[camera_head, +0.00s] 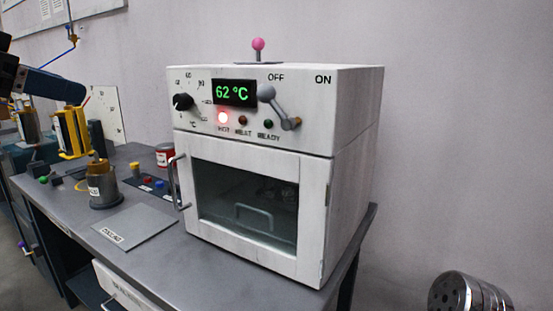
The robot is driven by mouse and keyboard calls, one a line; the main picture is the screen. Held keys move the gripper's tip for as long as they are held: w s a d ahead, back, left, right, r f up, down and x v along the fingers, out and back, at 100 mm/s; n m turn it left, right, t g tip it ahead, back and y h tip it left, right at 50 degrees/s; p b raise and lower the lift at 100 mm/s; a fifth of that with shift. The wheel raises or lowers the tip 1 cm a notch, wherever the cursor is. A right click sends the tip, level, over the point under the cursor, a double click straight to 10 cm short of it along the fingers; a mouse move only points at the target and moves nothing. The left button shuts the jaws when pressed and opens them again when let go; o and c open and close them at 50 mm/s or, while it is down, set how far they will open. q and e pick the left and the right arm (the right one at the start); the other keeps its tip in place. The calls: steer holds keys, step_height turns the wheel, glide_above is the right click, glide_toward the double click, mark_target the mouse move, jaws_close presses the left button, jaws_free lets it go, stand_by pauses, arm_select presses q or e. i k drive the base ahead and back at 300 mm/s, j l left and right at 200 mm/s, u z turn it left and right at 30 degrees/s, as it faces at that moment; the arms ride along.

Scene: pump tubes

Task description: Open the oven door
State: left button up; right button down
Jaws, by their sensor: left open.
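The white oven (350,140) stands on the grey bench. Its front door (242,250) has a dark glass window and looks shut. A vertical metal handle (178,182) is on the door's left edge. My left gripper (47,128) is at the far left, with its dark body above and two yellow-framed fingers hanging apart. It is open, apart from the oven and left of the handle. My right gripper is not in view.
A red can (165,155) stands near the handle. The oven front has a display (235,92), a black knob (183,101) and a lever (280,108). A pink-topped knob (258,45) stands on top.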

mark_target(313, 174)
steer(key=k+j, duration=0.9)
steer(key=k, duration=0.2)
